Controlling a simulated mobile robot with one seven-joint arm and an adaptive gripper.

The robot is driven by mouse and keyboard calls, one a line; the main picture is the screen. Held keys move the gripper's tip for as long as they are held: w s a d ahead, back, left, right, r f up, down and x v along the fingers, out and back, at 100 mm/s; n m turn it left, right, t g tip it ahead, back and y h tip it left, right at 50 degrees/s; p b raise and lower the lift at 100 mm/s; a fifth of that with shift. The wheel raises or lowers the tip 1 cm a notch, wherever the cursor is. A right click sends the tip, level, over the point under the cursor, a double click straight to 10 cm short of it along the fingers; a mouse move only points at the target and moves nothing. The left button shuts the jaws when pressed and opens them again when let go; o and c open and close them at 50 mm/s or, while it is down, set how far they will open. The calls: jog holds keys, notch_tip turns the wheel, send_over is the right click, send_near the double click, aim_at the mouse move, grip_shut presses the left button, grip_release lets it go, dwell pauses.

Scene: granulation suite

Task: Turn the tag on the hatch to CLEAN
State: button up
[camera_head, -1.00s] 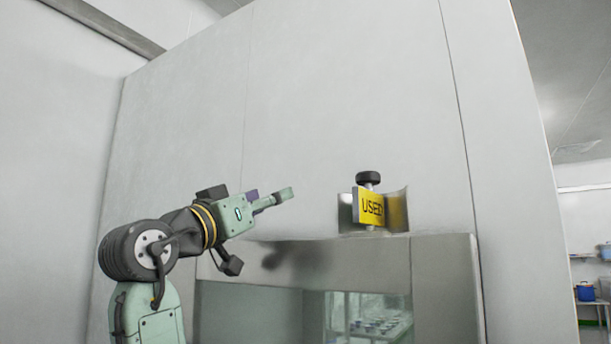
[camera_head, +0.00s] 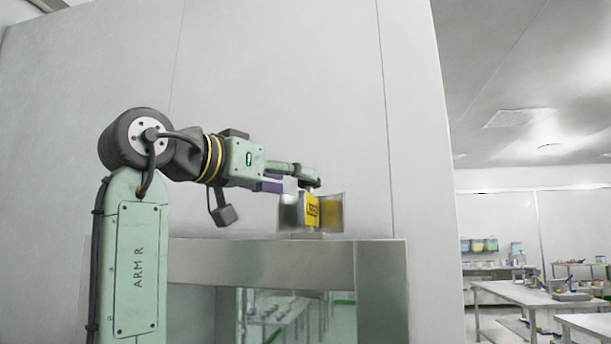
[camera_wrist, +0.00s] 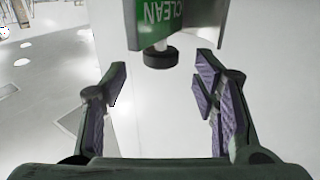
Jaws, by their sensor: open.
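The tag (camera_head: 312,211) stands above the hatch frame in front of a curved metal plate (camera_head: 333,213). Its yellow face shows in the head view, with lettering too small to read now. In the wrist view its green face (camera_wrist: 163,20) reads CLEAN, upside down. The black knob (camera_wrist: 160,58) on the tag's post lies between the fingertip directions, just beyond them. My gripper (camera_wrist: 162,74) is open, with a gap between each finger and the knob. In the head view my gripper (camera_head: 303,176) is at knob height, partly hiding the knob.
The hatch (camera_head: 262,262) has a metal frame with a window below the tag. A pale flat wall (camera_head: 280,90) rises behind it. A benched work area (camera_head: 520,293) lies off to the right.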

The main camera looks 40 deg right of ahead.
jog(key=d, duration=0.2)
jog(key=w+d+p, duration=0.1)
jog(key=d, duration=0.2)
jog(key=shift+d, duration=0.3)
jog(key=shift+c, duration=0.3)
jog(key=c, duration=1.1)
